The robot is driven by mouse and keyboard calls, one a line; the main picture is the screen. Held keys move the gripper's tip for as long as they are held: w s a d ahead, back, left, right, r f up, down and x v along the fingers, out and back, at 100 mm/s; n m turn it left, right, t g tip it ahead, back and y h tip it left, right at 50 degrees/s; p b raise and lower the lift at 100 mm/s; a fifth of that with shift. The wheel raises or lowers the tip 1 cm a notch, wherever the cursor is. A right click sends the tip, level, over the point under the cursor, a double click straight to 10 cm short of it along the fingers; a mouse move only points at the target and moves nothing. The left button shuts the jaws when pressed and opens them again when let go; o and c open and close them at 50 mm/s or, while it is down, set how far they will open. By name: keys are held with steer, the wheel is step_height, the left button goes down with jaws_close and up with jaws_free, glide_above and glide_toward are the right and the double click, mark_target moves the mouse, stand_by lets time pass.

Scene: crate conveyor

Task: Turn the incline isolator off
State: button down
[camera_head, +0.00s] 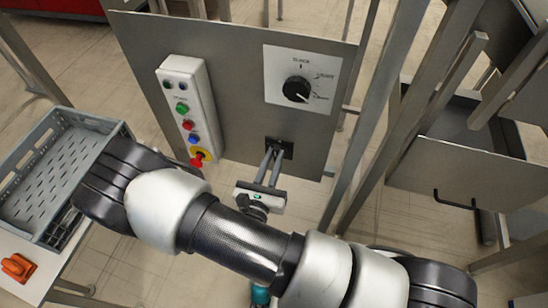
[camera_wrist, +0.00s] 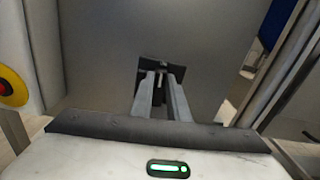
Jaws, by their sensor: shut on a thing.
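A small black isolator (camera_head: 286,147) sits low on the grey panel (camera_head: 235,60), below the rotary selector. My gripper (camera_head: 272,158) reaches it from below, with both fingers against its front. In the wrist view, the isolator's dark plate (camera_wrist: 152,66) shows beyond the fingertips. My gripper (camera_wrist: 160,80) has its two fingers close together around a narrow lever (camera_wrist: 158,86). The fingers partly hide the lever, so its on or off position cannot be told.
A black selector knob (camera_head: 297,89) on a white plate is above. A white button box (camera_head: 186,105) with a red emergency stop (camera_head: 198,160) is left. A grey crate (camera_head: 50,150) and orange object (camera_head: 17,267) lie on the left table. Metal posts (camera_head: 375,115) stand right.

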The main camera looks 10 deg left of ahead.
steer(key=n, duration=0.1)
steer(key=n+p, duration=0.1)
steer(key=n, duration=0.2)
steer(key=shift+a, duration=0.25)
steer(key=shift+a+f+n+p, duration=0.15)
steer(key=shift+f+n+p, duration=0.2)
steer(key=shift+n, duration=1.8)
steer(key=shift+a+f+n+p, duration=0.2)
steer(key=shift+n+p, duration=0.15)
steer(key=shift+n, duration=1.75)
steer(key=shift+a+f+n+p, duration=0.15)
steer(key=shift+f+n+p, duration=0.2)
steer(key=shift+n, duration=1.8)
steer(key=c, duration=1.7)
jaws_free()
